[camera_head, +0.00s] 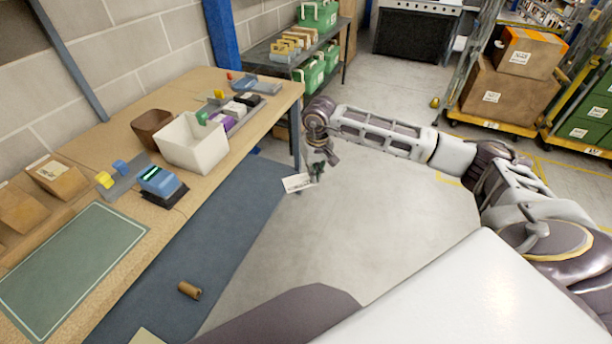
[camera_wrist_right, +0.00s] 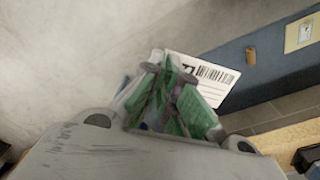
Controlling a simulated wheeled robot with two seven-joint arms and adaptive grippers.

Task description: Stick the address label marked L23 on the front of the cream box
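My right gripper (camera_head: 317,170) hangs over the floor aisle, to the right of the workbench. It is shut on a white label (camera_head: 297,183). In the right wrist view the label (camera_wrist_right: 208,78) shows a barcode and sticks out past the green fingertips (camera_wrist_right: 172,95); its marking is too small or covered to read. The cream box (camera_head: 193,145), open-topped, stands on the workbench, left of my right gripper and apart from it. No label shows on its visible sides. My left gripper is not in view.
The wooden workbench (camera_head: 70,165) carries a brown bin (camera_head: 150,128), a blue device (camera_head: 160,183), a green mat (camera_head: 70,265) and small trays. A brown roll (camera_head: 189,290) lies on the blue floor mat (camera_head: 215,220). Carts with boxes (camera_head: 510,90) stand at back right. The middle floor is clear.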

